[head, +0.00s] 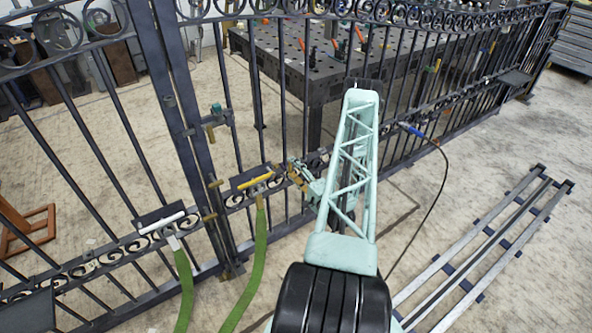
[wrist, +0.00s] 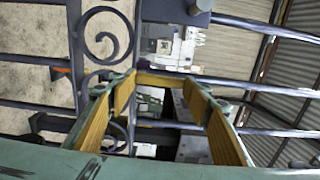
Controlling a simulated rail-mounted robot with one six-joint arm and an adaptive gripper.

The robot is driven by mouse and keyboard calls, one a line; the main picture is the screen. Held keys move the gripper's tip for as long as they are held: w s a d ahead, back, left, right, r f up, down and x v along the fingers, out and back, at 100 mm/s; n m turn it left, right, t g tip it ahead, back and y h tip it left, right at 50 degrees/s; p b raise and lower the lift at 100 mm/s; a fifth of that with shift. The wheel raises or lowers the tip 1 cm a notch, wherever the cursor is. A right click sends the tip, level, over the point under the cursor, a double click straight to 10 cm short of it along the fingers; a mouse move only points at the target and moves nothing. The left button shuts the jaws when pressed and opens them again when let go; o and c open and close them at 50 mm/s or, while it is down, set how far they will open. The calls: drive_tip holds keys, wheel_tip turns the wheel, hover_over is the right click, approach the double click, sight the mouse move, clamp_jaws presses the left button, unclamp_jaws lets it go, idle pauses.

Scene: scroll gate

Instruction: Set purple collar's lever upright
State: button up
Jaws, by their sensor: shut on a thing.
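My gripper (head: 297,172) is beside the gate's lower scroll band, just left of my teal arm. In the wrist view its yellow-padded fingers (wrist: 160,84) straddle a narrow yellowish bar (wrist: 160,78) across their tips, and they are shut on it. The lever's tilt cannot be made out, and my arm covers part of this stretch in the head view.
The dark iron gate (head: 232,130) crosses the view. A yellow handle (head: 255,180) and a white handle (head: 161,223) with green straps are left of my gripper. A blue-handled tool (head: 412,130) with a black cable is right. Metal rails (head: 490,245) lie on the floor.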

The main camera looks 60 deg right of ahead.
drive_tip(key=o, duration=1.2)
drive_tip(key=shift+c, duration=0.2)
drive_tip(key=shift+s+a, duration=0.1)
drive_tip(key=shift+s, duration=0.1)
drive_tip(key=v, duration=1.1)
drive_tip(key=shift+s, duration=0.3)
drive_tip(key=shift+a, duration=0.15)
